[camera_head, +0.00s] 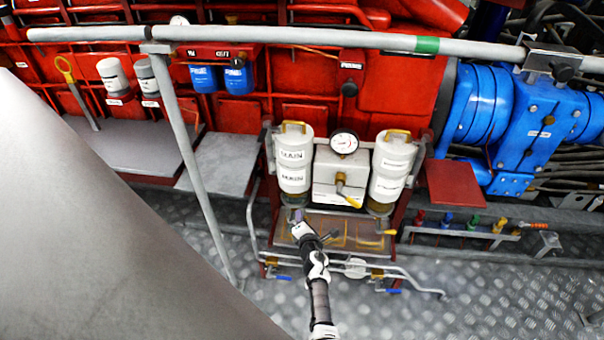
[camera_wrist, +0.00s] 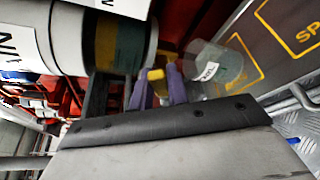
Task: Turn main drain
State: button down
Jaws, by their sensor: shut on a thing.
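The left white canister (camera_head: 294,165) carries labels, the upper one reading like "MAIN". My gripper (camera_head: 297,216) is just beneath it, where the drain handle is hidden in this view. In the wrist view, the purple fingers of my gripper (camera_wrist: 158,88) are shut on a yellow handle (camera_wrist: 156,76) next to the underside of the canister (camera_wrist: 118,44). A similar yellow drain handle (camera_head: 386,232) shows under the right white canister (camera_head: 391,165).
A round gauge (camera_head: 344,142) and a yellow-tipped lever (camera_head: 347,196) sit between the canisters. A grey rail (camera_head: 330,40) crosses above. Pipes with blue handles (camera_head: 392,291) run low in front. A clear cup (camera_wrist: 218,68) is close beside my fingers.

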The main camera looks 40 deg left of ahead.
jog(key=c, duration=1.4)
grip_release()
jog(key=shift+o, duration=0.2)
jog(key=p+v, duration=0.5)
jog(key=v, duration=0.8)
jog(key=shift+s+d, duration=0.25)
jog(key=shift+d, duration=0.05)
jog(key=shift+r, duration=0.15)
